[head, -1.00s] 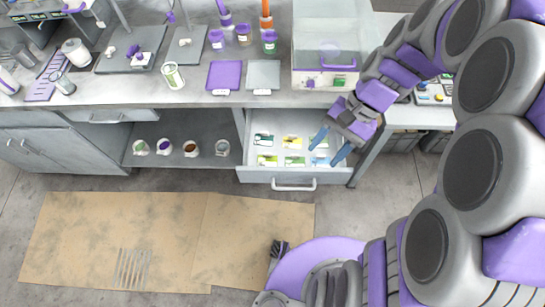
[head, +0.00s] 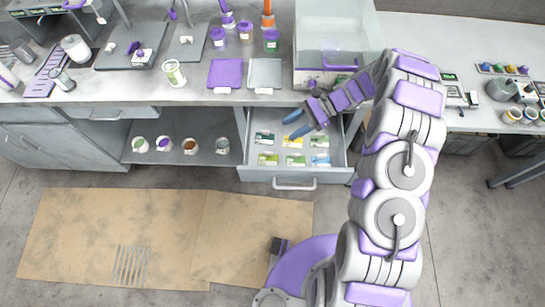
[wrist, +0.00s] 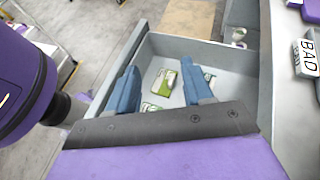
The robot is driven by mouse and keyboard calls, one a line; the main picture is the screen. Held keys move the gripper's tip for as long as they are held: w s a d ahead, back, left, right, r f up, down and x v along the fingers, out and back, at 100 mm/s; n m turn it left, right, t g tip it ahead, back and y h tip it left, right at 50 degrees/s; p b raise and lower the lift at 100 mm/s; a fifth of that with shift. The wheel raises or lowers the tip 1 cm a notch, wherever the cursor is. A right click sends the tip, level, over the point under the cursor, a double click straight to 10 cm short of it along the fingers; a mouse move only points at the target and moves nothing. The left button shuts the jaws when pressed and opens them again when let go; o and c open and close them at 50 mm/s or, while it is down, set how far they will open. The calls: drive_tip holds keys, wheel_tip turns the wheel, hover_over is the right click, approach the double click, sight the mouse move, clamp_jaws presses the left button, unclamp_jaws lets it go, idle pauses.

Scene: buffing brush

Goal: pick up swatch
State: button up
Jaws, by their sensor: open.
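The swatches are small printed cards lying flat in the open drawer (head: 246,150), in two rows. The back row has a green-and-white card (head: 263,138), a yellow one (head: 294,141) and a bluish one (head: 318,142). The front row has a green card (head: 268,159), another green card (head: 294,161) and a light blue one (head: 319,161). My gripper (head: 289,127) is open and empty above the back part of the drawer. In the wrist view, a green-and-white swatch (wrist: 163,82) shows between my fingers (wrist: 160,65); others are partly hidden by them.
The drawer's walls surround the cards, and its handle (head: 294,184) faces the floor mat (head: 120,230). The counter above holds a purple tray (head: 225,73), a grey tray (head: 264,73) and a clear box (head: 335,40). Several cups stand on the shelf (head: 180,135) left of the drawer.

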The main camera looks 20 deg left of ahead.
sight(270, 152)
drive_tip(key=shift+m+y, duration=0.3)
drive_tip(key=shift+m, duration=0.2)
drive_tip(key=f, duration=0.8)
drive_tip(key=shift+w+d+f+b, duration=0.15)
drive_tip(key=shift+w+d+b, duration=0.15)
drive_tip(key=shift+b, duration=0.1)
drive_tip(key=a+f, duration=0.2)
drive_tip(key=f, duration=0.1)
drive_tip(key=shift+a+f, duration=0.15)
drive_tip(key=a, duration=0.1)
drive_tip(key=a+f, duration=0.1)
drive_tip(key=shift+s+a+b, duration=0.3)
drive_tip(key=shift+s+b, duration=0.1)
drive_tip(key=shift+s+d+f, duration=0.1)
drive_tip(key=shift+s+d, duration=0.1)
drive_tip(key=shift+s, duration=0.35)
drive_tip(key=shift+s+f+b, duration=0.2)
drive_tip(key=shift+s+b, duration=0.1)
drive_tip(key=a, duration=0.1)
drive_tip(key=s+a+f, duration=0.1)
drive_tip(key=a, duration=0.2)
drive_tip(key=shift+s+a+f, duration=0.2)
drive_tip(key=shift+c, duration=0.7)
drive_tip(key=shift+d+r, duration=0.25)
drive_tip(key=shift+d, duration=0.85)
drive_tip(key=c, duration=0.6)
drive_tip(key=shift+c, duration=0.8)
drive_tip(key=shift+a+f, duration=0.2)
drive_tip(key=shift+a, duration=0.5)
clamp_jaws()
